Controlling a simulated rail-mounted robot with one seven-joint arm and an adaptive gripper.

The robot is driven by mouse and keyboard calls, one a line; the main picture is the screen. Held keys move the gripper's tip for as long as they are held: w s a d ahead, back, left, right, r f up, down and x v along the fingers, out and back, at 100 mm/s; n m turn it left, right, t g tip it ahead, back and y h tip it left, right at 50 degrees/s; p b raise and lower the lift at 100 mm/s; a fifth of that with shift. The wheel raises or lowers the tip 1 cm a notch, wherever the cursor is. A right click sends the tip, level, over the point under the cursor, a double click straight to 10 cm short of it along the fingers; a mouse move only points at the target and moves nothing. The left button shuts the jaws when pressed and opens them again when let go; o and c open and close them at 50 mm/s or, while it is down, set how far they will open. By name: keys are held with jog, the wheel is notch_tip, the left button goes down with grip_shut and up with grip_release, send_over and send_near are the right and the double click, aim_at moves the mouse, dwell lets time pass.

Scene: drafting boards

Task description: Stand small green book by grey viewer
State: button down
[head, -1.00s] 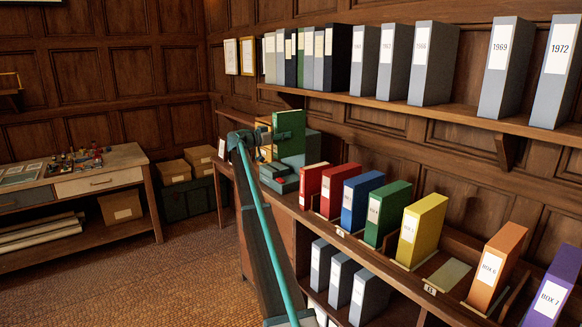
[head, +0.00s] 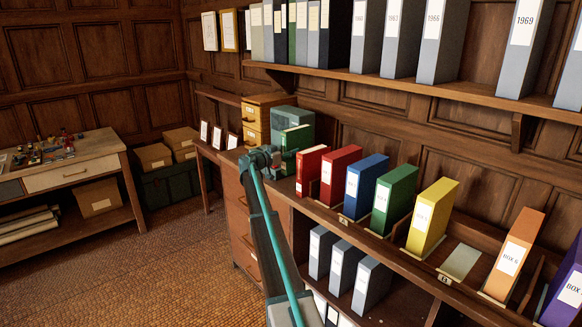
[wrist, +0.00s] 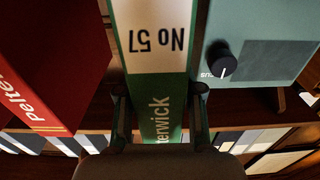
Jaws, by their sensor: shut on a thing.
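My gripper (wrist: 160,112) is shut on the small green book (wrist: 160,88), one finger on each side of its spine. The spine has a white "No 57" label, upside down in the wrist view. In the head view the green book (head: 298,138) is upright at the left end of the row, beyond my gripper (head: 268,156). The grey viewer (wrist: 262,62), with a black knob, is close on the book's right in the wrist view. In the head view the viewer (head: 290,114) is partly hidden behind the book. I cannot tell whether the book's bottom touches the shelf.
A red book (wrist: 50,60) stands on the book's other side; it also heads the row of coloured box files (head: 310,172). Wooden drawers (head: 252,125) and small framed cards (head: 217,137) are beyond the viewer. Grey files (head: 400,45) line the shelf above.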

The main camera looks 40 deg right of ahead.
aim_at(290, 164)
jog(key=shift+f+p, duration=0.7)
jog(key=shift+f, duration=2.35)
jog(key=shift+w+f, duration=0.1)
jog(key=shift+f, duration=0.05)
jog(key=c, duration=0.7)
grip_release()
jog(key=shift+c, duration=0.2)
